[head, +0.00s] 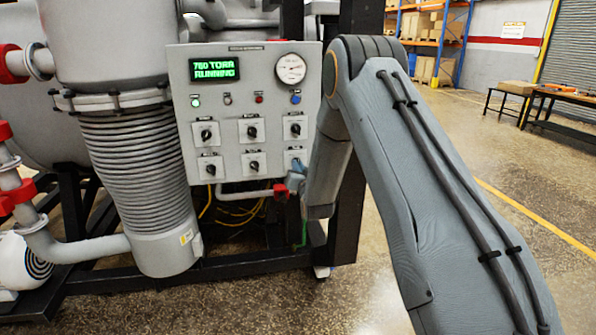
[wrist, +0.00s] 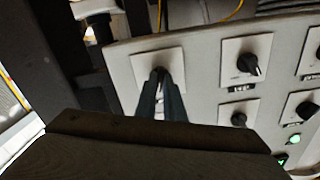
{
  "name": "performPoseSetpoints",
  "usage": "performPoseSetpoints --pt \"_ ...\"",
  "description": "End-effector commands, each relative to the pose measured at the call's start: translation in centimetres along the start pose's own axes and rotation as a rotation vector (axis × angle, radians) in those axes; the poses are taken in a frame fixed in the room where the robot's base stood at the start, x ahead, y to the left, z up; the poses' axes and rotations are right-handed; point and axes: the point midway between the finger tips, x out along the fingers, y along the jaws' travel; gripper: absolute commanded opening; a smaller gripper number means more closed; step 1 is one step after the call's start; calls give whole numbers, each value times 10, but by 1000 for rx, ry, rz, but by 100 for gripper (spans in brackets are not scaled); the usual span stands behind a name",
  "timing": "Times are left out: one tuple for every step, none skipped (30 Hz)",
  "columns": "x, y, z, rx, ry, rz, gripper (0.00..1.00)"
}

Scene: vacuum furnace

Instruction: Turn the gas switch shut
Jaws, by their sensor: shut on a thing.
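The grey control panel (head: 230,100) carries two rows of black rotary switches on white plates. My gripper (head: 296,176) is at the lower right switch, whose plate (head: 291,157) is partly hidden by my arm in the head view. In the wrist view, the panel appears turned over, and my gripper (wrist: 161,90) is shut on the dark knob (wrist: 159,73) of the switch on the white plate (wrist: 143,66). The fingers hide most of this knob, so its angle is hard to tell. I cannot read which switch is labelled gas.
A green display (head: 214,68) reads "760 TORR RUNNING", beside a round gauge (head: 290,68). Neighbouring switches (wrist: 248,63) sit close to my gripper. A dark frame post (head: 352,130) stands right of the panel. Pipes and yellow cables (head: 240,210) run below.

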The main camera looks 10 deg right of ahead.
Motion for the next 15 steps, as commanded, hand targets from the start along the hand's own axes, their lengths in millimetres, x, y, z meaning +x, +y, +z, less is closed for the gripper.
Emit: performPoseSetpoints --pt "1 1 1 -40 3 0 0" --pt "1 1 1 -67 3 0 0" --pt "1 1 2 -104 3 0 0" --pt "1 1 2 -132 3 0 0" --pt "1 1 2 -161 3 0 0" --pt "1 1 1 -199 3 0 0" --pt "1 1 2 -228 2 0 0" --pt "1 1 2 -257 2 0 0" --pt "1 1 2 -294 2 0 0" --pt "1 1 2 -323 2 0 0" --pt "1 1 1 -352 2 0 0" --pt "1 1 1 -389 2 0 0" --pt "1 1 2 -417 2 0 0" --pt "1 1 2 -445 1 0 0" --pt "1 1 2 -480 2 0 0"
